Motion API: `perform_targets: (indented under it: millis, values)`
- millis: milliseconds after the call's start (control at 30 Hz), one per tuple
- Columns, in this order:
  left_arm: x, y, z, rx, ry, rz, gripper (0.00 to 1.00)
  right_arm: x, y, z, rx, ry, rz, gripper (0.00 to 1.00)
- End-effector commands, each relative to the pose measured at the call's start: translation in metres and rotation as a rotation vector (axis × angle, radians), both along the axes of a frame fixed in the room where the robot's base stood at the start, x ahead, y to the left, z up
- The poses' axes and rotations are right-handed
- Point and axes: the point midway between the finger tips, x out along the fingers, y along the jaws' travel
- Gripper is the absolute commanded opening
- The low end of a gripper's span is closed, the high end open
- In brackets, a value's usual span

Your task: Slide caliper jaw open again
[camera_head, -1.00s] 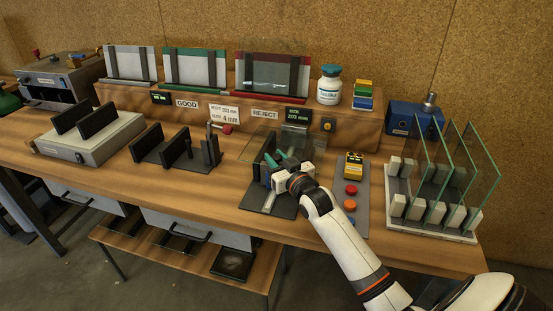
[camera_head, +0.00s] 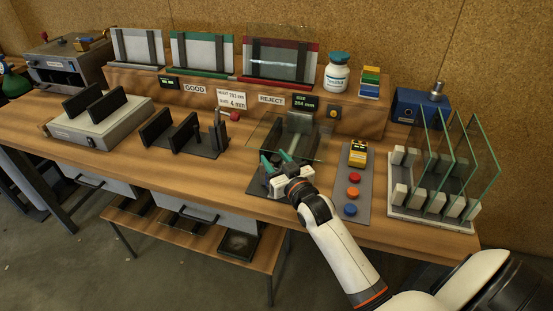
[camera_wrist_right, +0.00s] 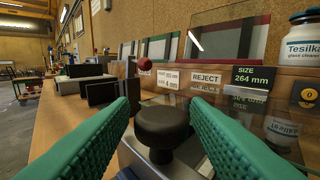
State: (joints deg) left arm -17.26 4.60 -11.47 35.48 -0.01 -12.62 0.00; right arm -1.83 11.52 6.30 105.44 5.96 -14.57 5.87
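The caliper (camera_head: 297,141) is a dark fixture at the middle right of the bench, with upright black plates and a rail. A clear glass pane (camera_head: 318,151) lies roughly flat across it and mirrors the signs in the wrist view. The size display (camera_head: 305,102) reads 264 mm, also legible in the right wrist view (camera_wrist_right: 253,77). The jaw's round black knob (camera_wrist_right: 167,127) sits between the green fingers of my right gripper (camera_head: 277,162). My left gripper is out of view.
A button panel (camera_head: 344,205) with a yellow device lies right of the caliper. A rack (camera_head: 466,223) of upright glass panes stands further right. A dark slotted stand (camera_head: 206,149) is to the left. The GOOD and REJECT ledge (camera_head: 148,85) runs behind. Bare bench shows left of the caliper.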

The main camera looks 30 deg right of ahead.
Motion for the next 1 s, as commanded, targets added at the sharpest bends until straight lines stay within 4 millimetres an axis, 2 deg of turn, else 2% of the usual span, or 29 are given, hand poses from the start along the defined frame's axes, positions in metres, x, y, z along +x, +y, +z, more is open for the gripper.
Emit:
perform_targets:
  millis: [300, 433, 800, 1000]
  values:
    - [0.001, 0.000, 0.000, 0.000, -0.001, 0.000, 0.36, -0.001, 0.000, -0.001, 0.000, 0.001, 0.000, 0.48]
    - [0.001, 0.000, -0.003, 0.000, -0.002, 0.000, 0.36, -0.012, 0.001, -0.002, 0.000, 0.002, 0.000, 0.48]
    - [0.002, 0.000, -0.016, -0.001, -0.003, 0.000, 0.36, -0.086, 0.007, -0.003, 0.000, 0.003, 0.000, 0.48]
    - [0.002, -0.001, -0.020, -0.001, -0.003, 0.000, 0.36, -0.112, 0.009, -0.001, 0.001, 0.001, 0.000, 0.48]
